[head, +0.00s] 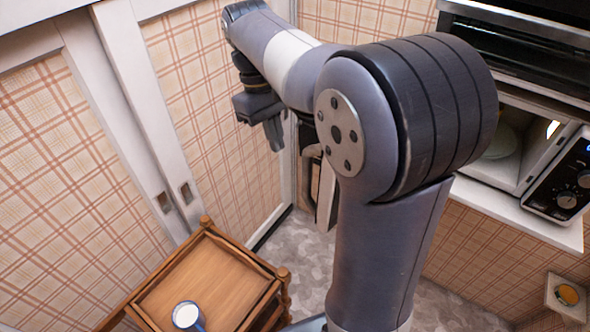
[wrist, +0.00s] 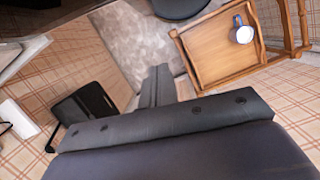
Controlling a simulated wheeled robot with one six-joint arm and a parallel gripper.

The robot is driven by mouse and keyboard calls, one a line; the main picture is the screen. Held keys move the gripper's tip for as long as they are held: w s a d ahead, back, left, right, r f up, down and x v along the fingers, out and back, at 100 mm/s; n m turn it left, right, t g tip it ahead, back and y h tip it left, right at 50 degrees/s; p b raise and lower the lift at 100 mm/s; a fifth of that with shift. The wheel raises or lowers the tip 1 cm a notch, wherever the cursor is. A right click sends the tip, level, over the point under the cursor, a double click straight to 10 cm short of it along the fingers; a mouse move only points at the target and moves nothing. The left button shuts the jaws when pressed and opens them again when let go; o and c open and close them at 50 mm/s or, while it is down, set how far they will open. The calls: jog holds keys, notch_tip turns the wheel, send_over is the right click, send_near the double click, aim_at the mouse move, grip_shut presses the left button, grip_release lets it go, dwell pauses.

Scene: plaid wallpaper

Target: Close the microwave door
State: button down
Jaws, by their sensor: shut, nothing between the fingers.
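The microwave (head: 535,160) stands at the right in the head view, with its lit inside and control panel showing. Its front is uncovered, so it is open. I cannot clearly make out its door. A panel with a pale handle (head: 326,190) shows partly behind my arm, and I cannot tell whether it is the door. My gripper (head: 275,140) is shut and empty, pointing down near the plaid wall at the upper middle, well left of the microwave. Its dark fingers also show in the wrist view (wrist: 157,82). My arm hides the microwave's left side.
A wooden cart (head: 215,280) with a white-filled mug (head: 187,315) stands at the lower left. A black-framed object (wrist: 95,100) lies left of the fingers in the wrist view. Grey floor (head: 300,245) is open beside the cart.

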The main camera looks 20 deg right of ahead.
jog(key=s+d+f+p, duration=0.1)
jog(key=s+d+f, duration=0.1)
jog(key=s+f, duration=0.3)
jog(key=shift+d+f, duration=0.15)
jog(key=shift+f, duration=0.35)
